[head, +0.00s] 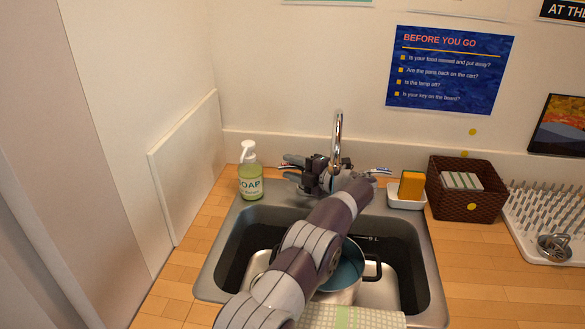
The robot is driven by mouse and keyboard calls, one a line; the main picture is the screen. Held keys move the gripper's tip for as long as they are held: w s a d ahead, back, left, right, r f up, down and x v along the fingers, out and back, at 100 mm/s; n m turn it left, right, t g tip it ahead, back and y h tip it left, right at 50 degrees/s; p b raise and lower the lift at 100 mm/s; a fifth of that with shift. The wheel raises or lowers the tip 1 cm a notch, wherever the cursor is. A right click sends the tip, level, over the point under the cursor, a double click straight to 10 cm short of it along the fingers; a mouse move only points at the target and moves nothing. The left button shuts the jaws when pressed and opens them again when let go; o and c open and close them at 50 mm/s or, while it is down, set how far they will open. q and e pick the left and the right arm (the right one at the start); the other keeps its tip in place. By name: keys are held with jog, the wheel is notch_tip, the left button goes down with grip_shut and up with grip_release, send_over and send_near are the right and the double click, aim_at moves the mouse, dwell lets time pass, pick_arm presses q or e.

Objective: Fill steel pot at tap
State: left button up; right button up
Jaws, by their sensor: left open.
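A steel pot (341,296) with dark side handles stands in the sink (222,261). The part of its inside that shows is blue, and I cannot tell for sure whether that is water. My left arm crosses in front of the pot and hides much of it. The chrome tap (337,140) arches up at the back of the sink; its lower end is hidden, and I see no stream. My left gripper (292,169) is open at the tap's base, by its left side; I cannot tell if it touches. My right gripper is not in view.
A soap bottle (250,178) stands left of the tap. A sponge (411,185) in a white dish, a brown basket (465,205) and a white drying rack (535,212) stand to the right. A checked cloth (350,317) lies at the front edge. A wall panel (188,165) rises at left.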

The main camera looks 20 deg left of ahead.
pick_arm(q)
jog(key=b+v, duration=0.1)
jog(key=v, duration=1.1)
jog(key=shift+s+d, duration=0.15)
jog(key=shift+d, duration=0.1)
